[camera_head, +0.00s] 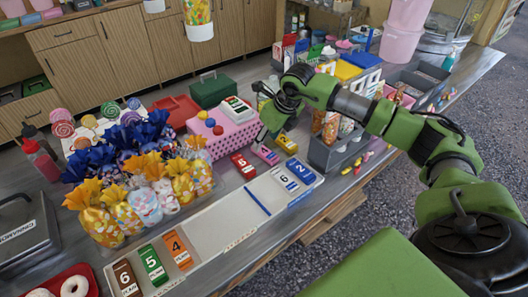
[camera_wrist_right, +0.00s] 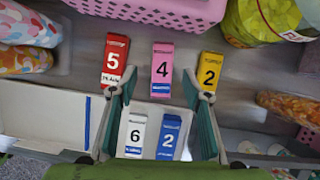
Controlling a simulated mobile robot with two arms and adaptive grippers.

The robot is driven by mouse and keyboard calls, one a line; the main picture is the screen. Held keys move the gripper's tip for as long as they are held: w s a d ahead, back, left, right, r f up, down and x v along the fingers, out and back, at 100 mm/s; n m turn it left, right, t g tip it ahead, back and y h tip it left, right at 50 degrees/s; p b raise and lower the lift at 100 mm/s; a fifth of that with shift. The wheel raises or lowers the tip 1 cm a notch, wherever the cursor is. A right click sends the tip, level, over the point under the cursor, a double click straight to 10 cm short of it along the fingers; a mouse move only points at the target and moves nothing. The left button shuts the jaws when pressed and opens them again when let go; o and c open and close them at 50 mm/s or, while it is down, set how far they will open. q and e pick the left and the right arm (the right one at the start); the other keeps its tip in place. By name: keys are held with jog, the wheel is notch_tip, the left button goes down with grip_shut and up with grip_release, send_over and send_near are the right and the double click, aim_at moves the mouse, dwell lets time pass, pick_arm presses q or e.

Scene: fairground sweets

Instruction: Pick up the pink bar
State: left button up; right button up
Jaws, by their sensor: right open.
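The pink bar (camera_head: 265,154) lies on the counter between a red bar (camera_head: 243,166) and a yellow bar (camera_head: 286,144). In the right wrist view the pink bar (camera_wrist_right: 162,67) shows a number 4 and lies ahead of the fingertips, roughly centred between them. My right gripper (camera_head: 273,118) is above the counter near these bars. Its fingers are spread apart with nothing between them, as the right wrist view (camera_wrist_right: 160,96) shows. My left gripper is not in view.
A white tray (camera_head: 220,223) holds white 6 and blue 2 bars at its right end, with brown, green and orange bars at its left. A pink dotted basket (camera_head: 228,139) stands behind the bars. Wrapped sweets (camera_head: 140,190) crowd the left; a grey bin (camera_head: 327,155) is right.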

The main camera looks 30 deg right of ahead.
aim_at(264, 150)
jog(key=shift+f+p, duration=0.3)
jog(key=shift+f, duration=0.15)
jog(key=x, duration=0.1)
jog(key=p+x, duration=0.1)
jog(key=x, duration=0.1)
jog(key=shift+d+f, duration=0.2)
jog(key=shift+f, duration=0.15)
jog(key=shift+w+f, duration=0.25)
jog(key=shift+f, duration=0.2)
jog(key=shift+s, duration=0.1)
jog(key=shift+f, duration=0.15)
jog(key=c, duration=1.2)
